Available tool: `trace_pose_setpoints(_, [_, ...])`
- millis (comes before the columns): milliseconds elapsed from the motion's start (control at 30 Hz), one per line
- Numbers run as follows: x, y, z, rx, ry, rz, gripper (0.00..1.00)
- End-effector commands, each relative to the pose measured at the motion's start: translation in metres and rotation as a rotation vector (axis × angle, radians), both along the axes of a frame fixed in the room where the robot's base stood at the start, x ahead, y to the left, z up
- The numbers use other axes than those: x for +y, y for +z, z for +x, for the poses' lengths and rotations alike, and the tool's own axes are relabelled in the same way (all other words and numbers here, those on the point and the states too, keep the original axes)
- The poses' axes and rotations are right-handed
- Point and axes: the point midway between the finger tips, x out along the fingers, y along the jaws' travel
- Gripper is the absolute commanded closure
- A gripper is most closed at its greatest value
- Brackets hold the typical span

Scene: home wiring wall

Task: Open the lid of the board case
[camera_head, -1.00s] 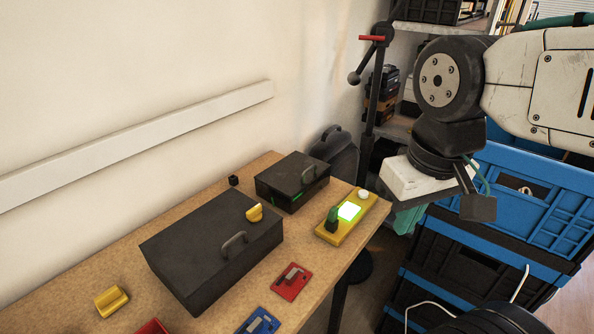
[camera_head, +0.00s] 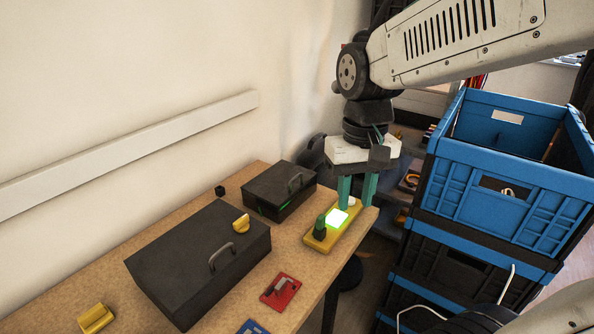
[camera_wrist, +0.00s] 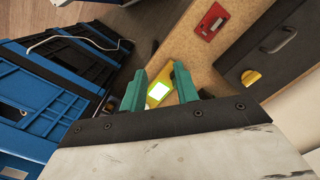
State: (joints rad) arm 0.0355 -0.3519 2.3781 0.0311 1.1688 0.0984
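Two dark cases with bar handles lie shut on the wooden table; I cannot tell which one is the board case. The large case (camera_head: 185,268) is nearer and also shows in the wrist view (camera_wrist: 245,72). The small case (camera_head: 270,189), with green on its front, stands behind it. My gripper (camera_head: 356,190) points down, right of the small case, above the right end of a yellow board (camera_head: 318,243). Its green fingers are apart and empty, and the board's lit square (camera_wrist: 158,92) shows between them in the wrist view.
A red plate (camera_head: 281,291) lies in front of the large case, near the table edge. A yellow block (camera_head: 96,318) and a small black cube (camera_head: 220,190) also lie on the table. Blue and black crates (camera_head: 500,190) stand stacked right of the table. A wall runs along the left.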

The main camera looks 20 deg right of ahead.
Motion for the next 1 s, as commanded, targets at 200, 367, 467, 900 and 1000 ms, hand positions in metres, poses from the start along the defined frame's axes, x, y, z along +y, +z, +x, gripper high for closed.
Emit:
trace_pose_setpoints(200, [-0.002,-0.017,0.078,0.012,-0.19,0.018,0.69])
trace_pose_setpoints(367, [-0.004,-0.034,0.141,-0.006,-0.375,0.035,0.69])
trace_pose_setpoints(467, [-0.006,-0.044,0.181,-0.03,-0.507,0.049,0.69])
trace_pose_setpoints(900, [-0.005,-0.037,0.249,-0.146,-0.877,0.119,0.69])
trace_pose_setpoints(1000, [-0.004,-0.051,0.251,-0.144,-0.876,0.117,0.69])
